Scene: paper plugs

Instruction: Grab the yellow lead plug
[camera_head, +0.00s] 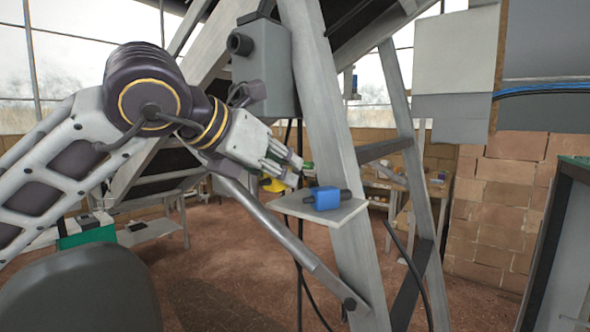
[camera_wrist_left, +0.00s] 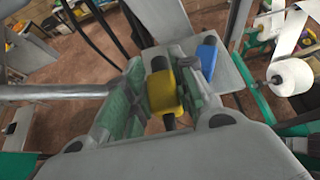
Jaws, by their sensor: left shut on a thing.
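The yellow lead plug (camera_wrist_left: 163,92) is between the fingers of my left gripper (camera_wrist_left: 163,80) in the left wrist view, with a dark tip at its far end. The left gripper is shut on it. In the head view my left gripper (camera_head: 290,170) is beside the metal frame, just above and left of a small shelf, and a bit of yellow plug (camera_head: 272,184) shows under the fingers. A blue plug (camera_head: 326,198) lies on the shelf; it also shows right of the gripper in the left wrist view (camera_wrist_left: 206,55). My right gripper is not in view.
The small grey shelf (camera_head: 345,211) juts from a slanted metal leg (camera_head: 335,120). A grey box (camera_head: 264,65) hangs above the gripper. Black cables hang below and beside the shelf. A white spool (camera_wrist_left: 290,77) stands at the right in the wrist view.

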